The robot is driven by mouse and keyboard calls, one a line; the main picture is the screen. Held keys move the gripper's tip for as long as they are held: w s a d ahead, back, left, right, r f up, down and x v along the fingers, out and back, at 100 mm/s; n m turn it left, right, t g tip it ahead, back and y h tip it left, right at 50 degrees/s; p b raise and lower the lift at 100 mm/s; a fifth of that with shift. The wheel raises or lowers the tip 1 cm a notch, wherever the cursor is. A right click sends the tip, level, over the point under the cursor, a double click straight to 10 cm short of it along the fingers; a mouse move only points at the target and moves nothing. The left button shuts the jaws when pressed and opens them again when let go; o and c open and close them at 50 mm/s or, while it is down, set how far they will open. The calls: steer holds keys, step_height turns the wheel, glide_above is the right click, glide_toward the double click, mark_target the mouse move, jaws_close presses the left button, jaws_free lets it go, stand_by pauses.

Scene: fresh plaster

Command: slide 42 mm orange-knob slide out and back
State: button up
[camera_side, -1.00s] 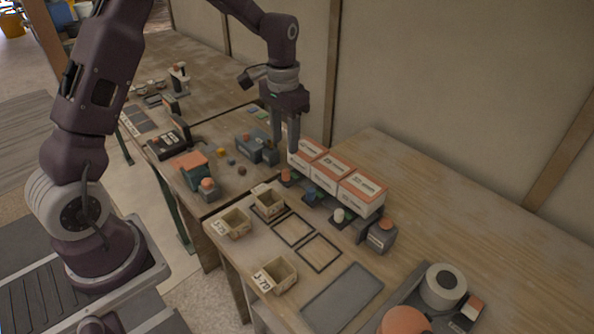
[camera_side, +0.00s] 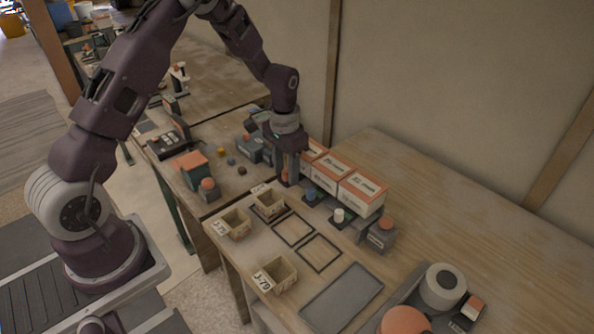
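A row of small knobs on dark slide bases runs along the front of the white-and-orange boxes. The orange knob (camera_side: 285,176) is at the row's far left end and is mostly hidden by my gripper. A blue knob (camera_side: 311,194) and a white knob (camera_side: 339,215) follow to the right. My gripper (camera_side: 287,180) points down, with its fingertips around the height of the orange knob. A bit of orange shows between the fingers. I cannot tell whether they touch the knob or stand apart from it.
Boxes (camera_side: 361,194) stand close behind the knobs. A grey block with an orange top (camera_side: 381,236) ends the row at right. Small open bins (camera_side: 276,272) and dark square outlines (camera_side: 319,253) lie in front.

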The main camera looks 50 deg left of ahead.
jaws_close()
steer(key=shift+s, duration=2.4)
steer(key=shift+w, duration=2.3)
steer(key=shift+o, duration=0.4)
jaws_free()
